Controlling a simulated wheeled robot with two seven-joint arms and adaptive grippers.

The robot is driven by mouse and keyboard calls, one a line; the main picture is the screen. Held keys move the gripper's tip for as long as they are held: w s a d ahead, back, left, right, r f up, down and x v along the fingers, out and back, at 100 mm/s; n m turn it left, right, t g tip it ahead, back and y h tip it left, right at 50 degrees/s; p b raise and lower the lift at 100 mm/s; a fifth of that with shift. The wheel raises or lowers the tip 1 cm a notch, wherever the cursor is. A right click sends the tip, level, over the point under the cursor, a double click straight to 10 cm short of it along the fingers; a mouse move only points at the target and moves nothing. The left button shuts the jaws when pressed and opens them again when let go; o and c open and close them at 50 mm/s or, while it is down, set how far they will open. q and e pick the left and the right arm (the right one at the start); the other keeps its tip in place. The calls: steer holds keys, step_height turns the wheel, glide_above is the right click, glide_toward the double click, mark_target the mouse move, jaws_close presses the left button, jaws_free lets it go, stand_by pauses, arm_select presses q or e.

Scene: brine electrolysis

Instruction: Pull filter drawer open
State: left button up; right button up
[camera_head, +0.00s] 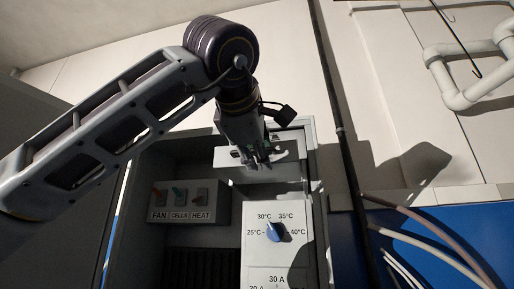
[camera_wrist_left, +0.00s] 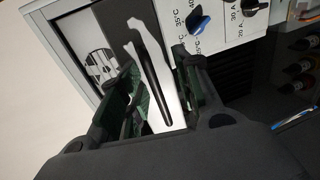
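I cannot tell whether the fingers touch the bar. My right gripper is in neither view.
The FAN, CELLS and HEAT switch box (camera_head: 187,203) is left of the drawer. A white panel (camera_head: 258,250) with a blue temperature knob (camera_head: 274,232) stands below. A dark vertical pipe (camera_head: 343,140) and pale hoses (camera_head: 425,243) run on the right.

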arm_select(q)
steer(key=shift+w, duration=0.15)
steer(key=shift+s+r, duration=0.2)
stand_by(0.3)
steer(key=v, duration=1.2)
stand_by(0.7)
